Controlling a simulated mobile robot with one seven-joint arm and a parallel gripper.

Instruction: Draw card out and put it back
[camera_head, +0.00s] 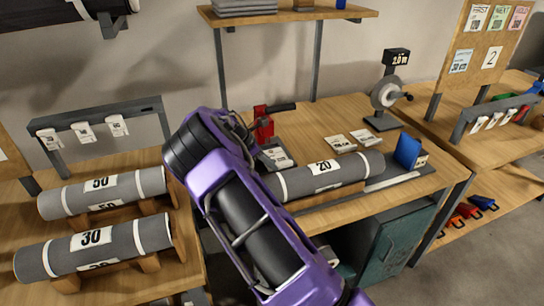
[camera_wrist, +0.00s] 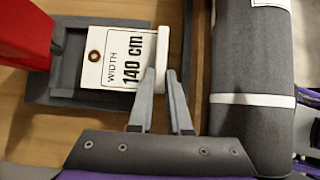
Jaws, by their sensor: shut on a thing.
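A white card (camera_wrist: 117,60) printed "WIDTH 140 cm", with an eyelet at its far end, lies over a dark grey holder (camera_wrist: 66,98) in the wrist view. My gripper (camera_wrist: 161,74) is shut on the card's near edge, one finger on each side of its raised white lip. The card's far part lies within the holder's outline; whether it touches the holder's floor I cannot tell. In the head view the card (camera_head: 278,157) shows beside my purple arm, which hides my fingertips.
A red device (camera_head: 263,126) stands at the holder's far end. A grey roll marked 20 (camera_head: 335,174) lies close beside my gripper. Two other cards (camera_head: 338,142) (camera_head: 365,137) lie on the bench. Rolls marked 50 (camera_head: 135,184) and 30 (camera_head: 130,240) rest at left.

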